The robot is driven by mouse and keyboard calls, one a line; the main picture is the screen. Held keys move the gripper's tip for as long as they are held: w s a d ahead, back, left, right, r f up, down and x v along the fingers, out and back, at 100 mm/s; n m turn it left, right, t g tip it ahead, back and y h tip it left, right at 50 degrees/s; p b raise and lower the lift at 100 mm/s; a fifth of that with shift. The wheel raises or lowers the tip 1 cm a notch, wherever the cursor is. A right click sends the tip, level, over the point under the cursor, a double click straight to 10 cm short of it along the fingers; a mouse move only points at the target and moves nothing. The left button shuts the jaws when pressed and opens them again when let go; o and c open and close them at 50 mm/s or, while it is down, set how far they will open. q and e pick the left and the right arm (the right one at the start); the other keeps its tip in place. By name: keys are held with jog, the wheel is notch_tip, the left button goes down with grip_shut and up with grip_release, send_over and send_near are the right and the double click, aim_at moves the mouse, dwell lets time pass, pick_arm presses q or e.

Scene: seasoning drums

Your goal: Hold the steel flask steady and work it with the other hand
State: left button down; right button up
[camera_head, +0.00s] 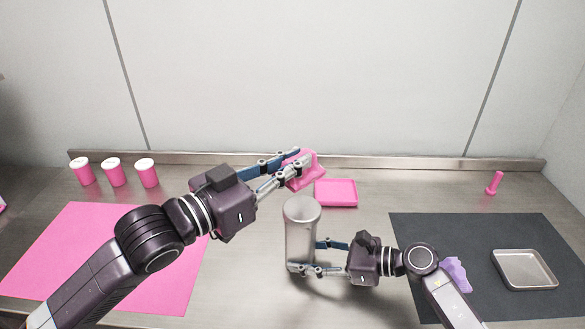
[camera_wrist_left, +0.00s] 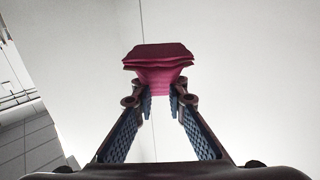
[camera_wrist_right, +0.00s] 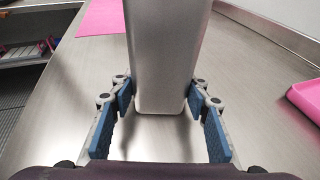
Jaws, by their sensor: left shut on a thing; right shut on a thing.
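The steel flask (camera_head: 300,238) is an upright, open-topped grey cylinder near the middle of the metal counter. My right gripper (camera_head: 310,258) is shut on its lower part from the right; the flask also shows between the fingers in the right wrist view (camera_wrist_right: 165,55). My left gripper (camera_head: 290,170) is shut on a pink flared piece (camera_head: 308,175), held above and behind the flask, apart from it. This piece also shows in the left wrist view (camera_wrist_left: 158,68), wide beyond the fingertips and narrower between them. I cannot see inside the flask.
A pink tray (camera_head: 336,192) lies behind the flask. Several pink cups with white tops (camera_head: 113,172) stand back left, behind a pink mat (camera_head: 150,290). On the right are a dark mat (camera_head: 440,228), a metal tray (camera_head: 525,270), a purple cloth (camera_head: 456,274) and a pink pestle-like piece (camera_head: 494,184).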

dwell(0.3)
jog(key=o, duration=1.1)
jog(key=shift+o, duration=0.2)
jog(key=shift+d, duration=0.1)
jog(key=v, duration=1)
jog(key=shift+s+d, duration=0.15)
jog(key=shift+s+d+r, duration=0.2)
jog(key=shift+d+r, duration=0.25)
jog(key=shift+d, duration=0.2)
